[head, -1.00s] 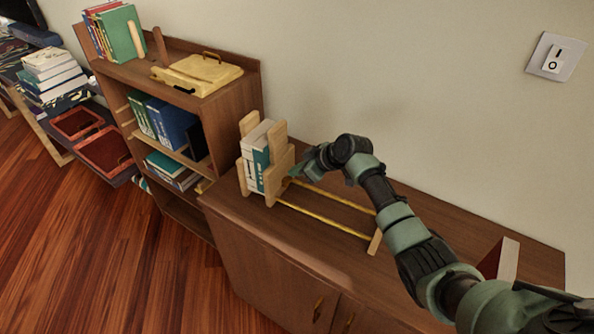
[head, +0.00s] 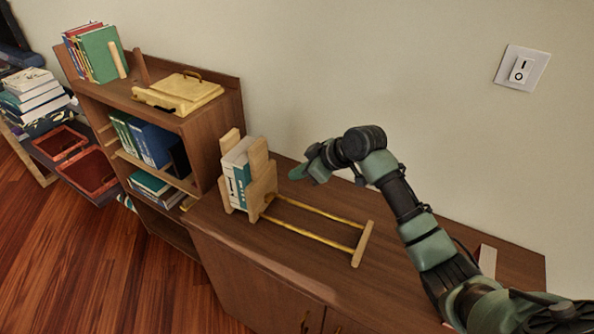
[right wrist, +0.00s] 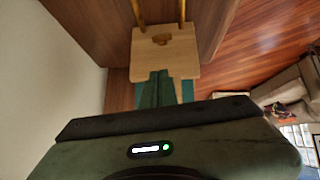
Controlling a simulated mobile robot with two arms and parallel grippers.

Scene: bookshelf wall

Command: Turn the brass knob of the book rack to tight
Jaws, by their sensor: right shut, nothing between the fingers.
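The book rack has pale wooden end panels and two brass rails (head: 318,212), and it lies on the low cabinet. Several books (head: 236,172) stand between its panels at the left end. The brass knob (right wrist: 160,39) shows on the outer face of the inner panel (right wrist: 180,62); its exact setting is too small to read. In the head view the knob (head: 268,199) is tiny, near the rails. My right gripper (head: 297,173) is shut and empty, above and to the right of that panel, apart from the knob. Its shut fingers show in the right wrist view (right wrist: 157,88). My left gripper is out of view.
A bookcase (head: 208,135) with books and a yellow case (head: 180,93) stands to the left. The wall with a switch (head: 520,70) is close behind the rack. A book (head: 487,261) is at the right on the cabinet top (head: 215,222).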

